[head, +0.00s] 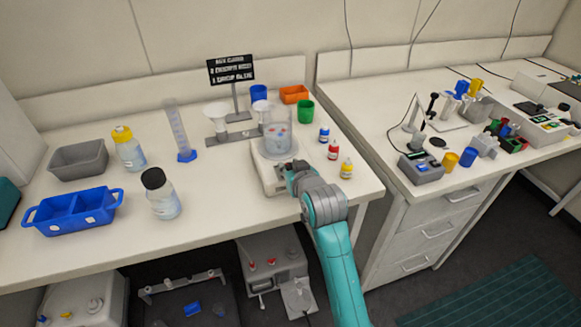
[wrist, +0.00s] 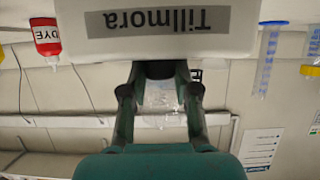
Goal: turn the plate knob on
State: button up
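The white plate device (head: 270,181) stands near the front right of the left bench, with a glass beaker (head: 277,147) on top. In the wrist view, which is upside down, its white front (wrist: 90,45) carries a grey "Tillmora" label. My gripper (wrist: 160,72) is at this front, its two fingers spaced apart and pointing at it. A dark part, seemingly the knob (wrist: 160,68), shows between the fingertips; I cannot tell whether they press on it. In the head view my gripper (head: 291,175) hides the knob.
Small dye bottles, blue (head: 324,135), red (head: 333,151) and yellow (head: 346,169), stand right of the plate. A capped bottle (head: 161,195) and a blue tray (head: 75,232) are at left. Bench surface left of the plate is clear.

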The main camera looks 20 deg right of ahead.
grip_shut()
jog(key=shift+a, duration=0.1)
jog(key=m+h, duration=0.2)
jog(key=h, duration=0.1)
jog(key=m+h, duration=0.1)
jog(key=shift+w+a+m+g, duration=0.1)
jog(key=shift+a+m+g, duration=0.15)
jog(key=shift+m+g, duration=0.15)
jog(key=m+g+h, duration=0.1)
jog(key=m+h, duration=0.1)
jog(key=h, duration=0.1)
jog(key=m+g+h, duration=0.2)
jog(key=m, duration=0.1)
jog(key=shift+w+a+h, duration=0.15)
jog(key=shift+a+h, duration=0.05)
jog(key=shift+h, duration=0.2)
jog(key=m+g+h, duration=0.1)
jog(key=m+g, duration=0.1)
jog(key=m+g+h, duration=0.1)
jog(key=m+g, duration=0.2)
jog(key=shift+w+h, duration=0.2)
jog(key=shift+h, duration=0.2)
jog(key=shift+w+m+g+h, duration=0.1)
jog(key=shift+m+g+h, duration=0.3)
jog(key=shift+m+g, duration=1.85)
jog(key=shift+g, duration=0.25)
